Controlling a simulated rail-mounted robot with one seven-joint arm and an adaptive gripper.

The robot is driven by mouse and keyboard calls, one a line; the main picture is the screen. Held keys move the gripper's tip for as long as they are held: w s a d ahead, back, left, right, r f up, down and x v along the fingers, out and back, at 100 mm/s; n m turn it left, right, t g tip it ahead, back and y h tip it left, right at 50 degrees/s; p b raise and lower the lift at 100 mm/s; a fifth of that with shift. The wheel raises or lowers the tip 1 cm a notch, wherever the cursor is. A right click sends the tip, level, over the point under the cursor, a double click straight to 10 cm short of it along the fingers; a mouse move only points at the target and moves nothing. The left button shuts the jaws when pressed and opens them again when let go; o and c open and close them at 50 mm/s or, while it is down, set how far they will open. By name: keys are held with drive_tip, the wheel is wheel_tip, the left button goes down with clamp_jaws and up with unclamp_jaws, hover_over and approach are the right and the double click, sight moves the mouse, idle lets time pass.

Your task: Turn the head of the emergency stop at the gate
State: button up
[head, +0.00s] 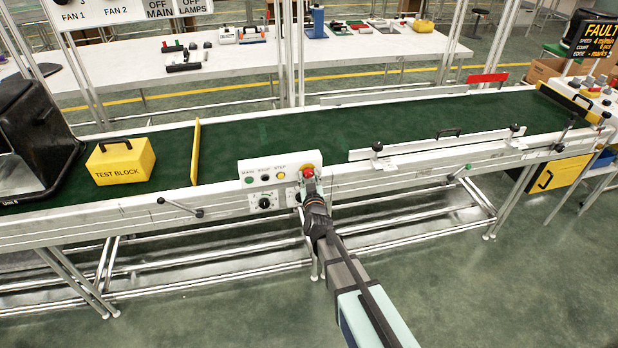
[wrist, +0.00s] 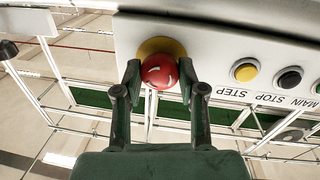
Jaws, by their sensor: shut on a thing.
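The emergency stop is a red round head on a yellow base at the right end of the white control panel (head: 258,178). In the head view the red head (head: 308,172) shows just past my gripper (head: 310,184). In the wrist view the red head (wrist: 160,72) has white marks on its face and sits between my two fingertips. The yellow base (wrist: 156,47) shows behind it. My gripper (wrist: 159,82) is shut on the red head, one finger on each side.
The panel also has MAIN, STOP and STEP buttons (head: 265,178) and rotary knobs (head: 265,203). A yellow test block (head: 121,161) stands on the green conveyor belt (head: 300,135), left of a yellow gate plate (head: 195,152). A handle lever (head: 180,208) sticks out left of the panel.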

drive_tip(key=m+b, duration=0.3)
drive_tip(key=shift+f+m, duration=0.1)
drive_tip(key=shift+m, duration=0.2)
drive_tip(key=shift+m+g+b, duration=0.4)
drive_tip(key=shift+m+b, duration=0.6)
drive_tip(key=shift+m, duration=0.8)
drive_tip(key=o, duration=1.1)
drive_tip(key=shift+o, duration=0.2)
drive_tip(key=shift+s, duration=0.1)
drive_tip(key=v, duration=1.2)
drive_tip(key=shift+d, duration=0.15)
